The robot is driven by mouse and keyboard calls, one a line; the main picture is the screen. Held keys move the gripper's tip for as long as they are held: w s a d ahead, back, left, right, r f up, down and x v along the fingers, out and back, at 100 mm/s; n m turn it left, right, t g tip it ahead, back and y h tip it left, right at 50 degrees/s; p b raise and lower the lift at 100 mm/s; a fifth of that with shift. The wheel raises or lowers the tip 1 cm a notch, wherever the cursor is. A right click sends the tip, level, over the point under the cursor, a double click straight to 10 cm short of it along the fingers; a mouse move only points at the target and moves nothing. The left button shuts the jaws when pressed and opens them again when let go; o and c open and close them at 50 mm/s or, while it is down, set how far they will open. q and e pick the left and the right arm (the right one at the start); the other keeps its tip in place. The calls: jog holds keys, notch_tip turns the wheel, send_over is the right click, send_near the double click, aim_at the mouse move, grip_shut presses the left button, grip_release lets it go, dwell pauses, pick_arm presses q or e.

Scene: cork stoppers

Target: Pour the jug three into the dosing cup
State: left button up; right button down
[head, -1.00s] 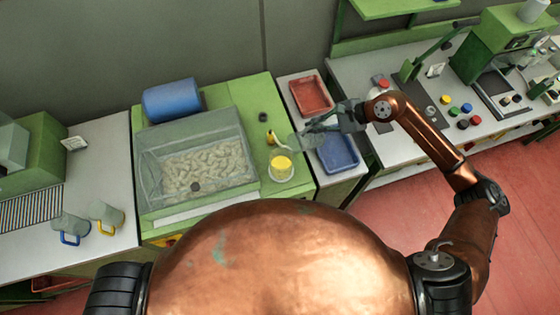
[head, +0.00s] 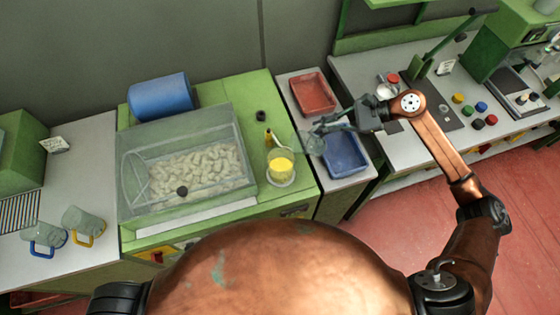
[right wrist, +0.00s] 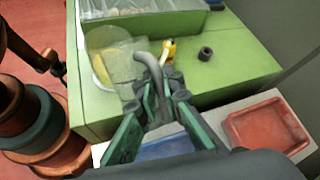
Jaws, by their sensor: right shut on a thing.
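The dosing cup (head: 281,178) is a clear cup with yellow contents, standing on the right part of the green bench. My right gripper (head: 326,130) is shut on the grey handle of a clear jug (head: 309,144), just right of and above the cup. In the right wrist view the jug (right wrist: 122,68) and its grey handle (right wrist: 146,62) show in front of the gripper (right wrist: 158,98). It overlaps the yellow cup (right wrist: 100,70) there, so the gap between them is hard to judge. I see no stream, and the jug's contents are unclear. My left gripper is out of view.
A clear bin of corks (head: 190,165) and a blue roller (head: 160,97) are left of the cup. A yellow and black fitting (head: 269,138) is close by. Red (head: 312,95) and blue (head: 345,150) trays lie right.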

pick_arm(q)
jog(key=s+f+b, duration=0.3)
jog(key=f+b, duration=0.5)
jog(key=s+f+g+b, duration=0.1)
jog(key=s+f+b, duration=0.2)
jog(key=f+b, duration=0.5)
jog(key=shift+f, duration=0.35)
pick_arm(e)
jog(key=w+d+f+m+g+y, duration=0.1)
jog(key=w+d+f+m+y, duration=0.2)
jog(key=d+f+y, duration=0.2)
jog(key=shift+w+f+g+y, duration=0.3)
jog(key=shift+f+y, duration=0.3)
jog(key=shift+f, duration=0.05)
jog(key=shift+a, duration=0.15)
